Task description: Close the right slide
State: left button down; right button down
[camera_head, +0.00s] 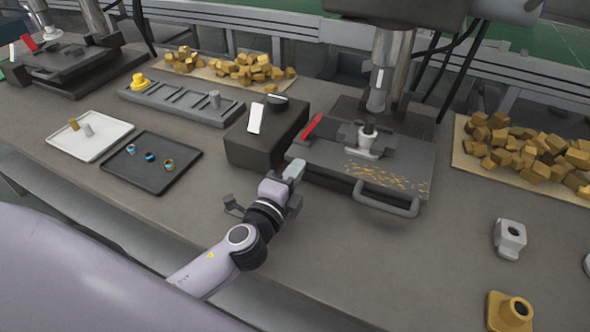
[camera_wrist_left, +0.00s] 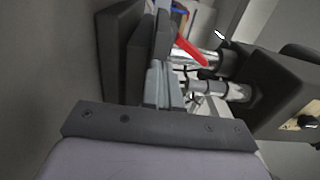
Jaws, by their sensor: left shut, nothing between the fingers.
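The right slide (camera_head: 330,172) is a dark plate at the right press, with a bar handle (camera_head: 388,203) on its front edge. Its front part juts out toward me from under the press head. A light metal fitting (camera_head: 362,146) stands on it, and brass-coloured chips (camera_head: 385,177) are scattered over it. My left gripper (camera_head: 295,170) is shut and empty, just beside the slide's left front corner. I cannot tell whether it touches. The left wrist view shows its closed fingers (camera_wrist_left: 163,88) near dark plates (camera_wrist_left: 124,50). My right gripper is not in view.
A black box (camera_head: 255,145) stands left of the slide, near my left gripper. A red lever (camera_head: 313,126) sits at the slide's back left. A mat of brass blocks (camera_head: 462,165) lies to the right. Bare bench (camera_head: 400,260) lies in front.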

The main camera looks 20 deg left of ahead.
aim_at(302, 158)
pick_arm(q)
jog(key=w, duration=0.4)
jog(key=shift+a+r, duration=0.1)
jog(key=shift+r, duration=0.15)
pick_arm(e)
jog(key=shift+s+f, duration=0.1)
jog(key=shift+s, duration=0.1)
